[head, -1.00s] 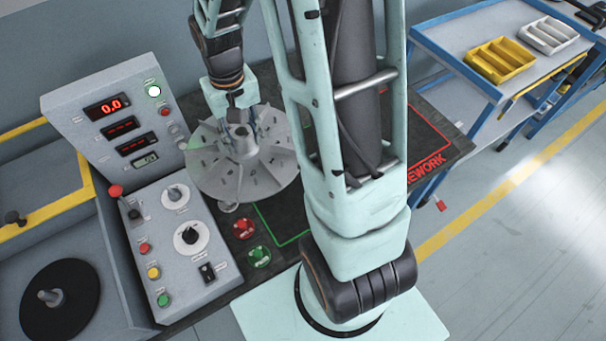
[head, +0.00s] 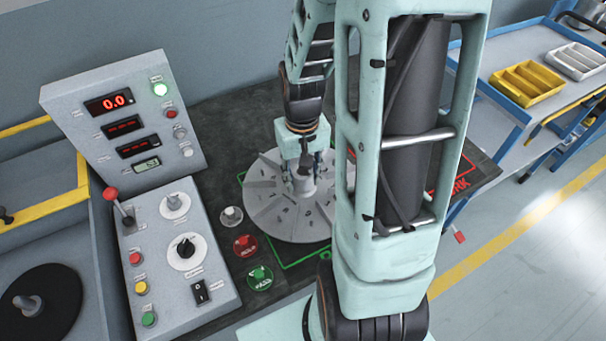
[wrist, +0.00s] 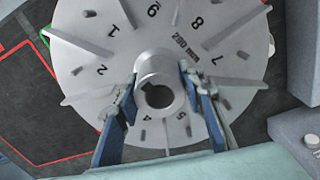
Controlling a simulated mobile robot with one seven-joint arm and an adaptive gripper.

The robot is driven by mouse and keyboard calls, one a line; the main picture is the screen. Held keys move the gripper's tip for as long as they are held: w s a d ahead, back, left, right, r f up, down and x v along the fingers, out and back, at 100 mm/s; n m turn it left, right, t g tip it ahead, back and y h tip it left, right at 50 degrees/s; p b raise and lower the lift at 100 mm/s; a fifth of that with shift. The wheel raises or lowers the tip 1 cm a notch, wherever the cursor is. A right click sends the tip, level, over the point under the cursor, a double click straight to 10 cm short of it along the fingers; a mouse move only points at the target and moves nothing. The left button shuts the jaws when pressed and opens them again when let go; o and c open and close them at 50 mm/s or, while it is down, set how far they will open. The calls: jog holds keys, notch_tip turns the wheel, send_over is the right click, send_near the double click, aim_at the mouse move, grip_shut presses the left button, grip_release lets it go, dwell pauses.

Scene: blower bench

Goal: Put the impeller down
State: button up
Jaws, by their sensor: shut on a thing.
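The impeller (head: 268,213) is a grey bladed disc with a raised central hub. My gripper (head: 303,168) is above its middle, shut on the hub. In the head view the disc looks level and lies over the green-outlined area (head: 287,264) of the dark bench mat. I cannot tell whether its underside touches the mat. My arm hides the disc's right edge.
A control panel (head: 178,245) with a lit red display stands left of the impeller. Grey, red and green knobs (head: 260,278) sit close by its front left. The red-outlined rework area (head: 462,184) is right, partly behind my arm. A blue cart (head: 500,105) holds yellow and white trays.

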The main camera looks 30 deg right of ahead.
jog(key=d+f+b, duration=0.1)
jog(key=w+d+f+b, duration=0.1)
jog(key=f, duration=0.1)
jog(key=w+d+f, duration=0.1)
jog(key=f, duration=0.1)
jog(key=shift+w+f+b, duration=0.1)
jog(key=shift+w+b, duration=0.1)
jog(key=shift+b, duration=0.2)
jog(key=shift+w+d+f+b, duration=0.1)
jog(key=shift+d+f+b, duration=0.05)
jog(key=shift+f+b, duration=0.6)
jog(key=shift+w+d+f+b, duration=0.1)
jog(key=shift+f+b, duration=0.45)
jog(key=shift+f, duration=0.4)
jog(key=shift+f, duration=0.2)
jog(key=o, duration=1.3)
jog(key=shift+s, duration=0.1)
jog(key=shift+c, duration=0.2)
jog(key=shift+r, duration=0.15)
notch_tip(320, 180, up, 12)
jog(key=shift+f+p, duration=0.1)
jog(key=shift+p, duration=0.55)
